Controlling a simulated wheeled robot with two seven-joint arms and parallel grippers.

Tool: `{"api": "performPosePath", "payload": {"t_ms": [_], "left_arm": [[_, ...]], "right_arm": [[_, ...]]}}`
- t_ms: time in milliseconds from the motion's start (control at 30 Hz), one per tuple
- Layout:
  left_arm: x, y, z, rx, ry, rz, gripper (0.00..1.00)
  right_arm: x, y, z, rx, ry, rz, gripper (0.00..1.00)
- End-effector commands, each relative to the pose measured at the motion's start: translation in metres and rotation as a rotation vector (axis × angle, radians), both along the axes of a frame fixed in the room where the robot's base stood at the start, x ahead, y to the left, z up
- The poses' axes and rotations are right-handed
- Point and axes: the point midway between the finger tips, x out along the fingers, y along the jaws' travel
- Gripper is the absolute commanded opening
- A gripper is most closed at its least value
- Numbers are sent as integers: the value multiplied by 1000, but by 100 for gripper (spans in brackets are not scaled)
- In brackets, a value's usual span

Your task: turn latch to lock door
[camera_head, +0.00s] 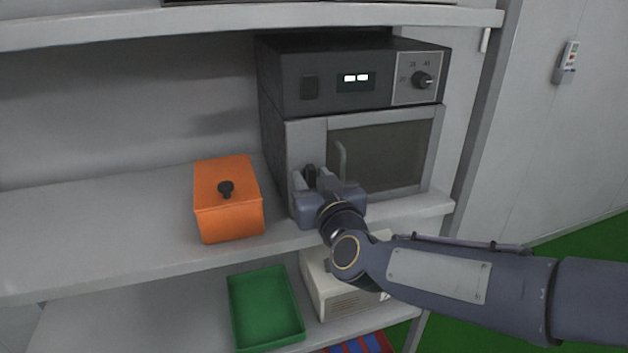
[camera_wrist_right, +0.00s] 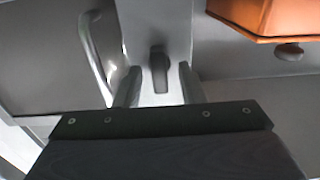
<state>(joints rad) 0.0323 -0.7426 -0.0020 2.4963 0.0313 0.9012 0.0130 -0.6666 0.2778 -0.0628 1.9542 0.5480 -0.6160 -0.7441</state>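A dark grey oven-like test chamber (camera_head: 300,115) stands on the shelf, its windowed door (camera_head: 385,157) shut against the body. A dark latch (camera_head: 310,172) sits on the light panel left of the door handle (camera_head: 342,160). In the right wrist view the latch (camera_wrist_right: 159,70) points along the panel, between the two fingertips. My right gripper (camera_head: 312,185) is at the panel with its fingers apart, one on each side of the latch; it also shows in the right wrist view (camera_wrist_right: 158,85). Gaps remain between fingers and latch. My left gripper is out of view.
An orange box (camera_head: 230,219) with a black knob stands left of the chamber. Below are a green tray (camera_head: 265,308) and a beige device (camera_head: 335,285). The door handle (camera_wrist_right: 95,55) is close beside a right gripper finger. The shelf's left side is clear.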

Motion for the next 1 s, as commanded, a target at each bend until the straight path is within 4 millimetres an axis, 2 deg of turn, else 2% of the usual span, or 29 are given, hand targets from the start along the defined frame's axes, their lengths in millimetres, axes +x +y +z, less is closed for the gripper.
{"api": "performPosePath", "payload": {"t_ms": [67, 333, 667, 1000], "left_arm": [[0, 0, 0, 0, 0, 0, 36], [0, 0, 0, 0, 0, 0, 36], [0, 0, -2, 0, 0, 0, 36], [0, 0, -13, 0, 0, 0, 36]], "right_arm": [[0, 0, 0, 0, 0, 0, 34], [0, 0, 0, 0, 0, 0, 0], [0, -1, -1, 28, 9, -1, 0], [0, -2, -2, 224, 72, -1, 0]]}}
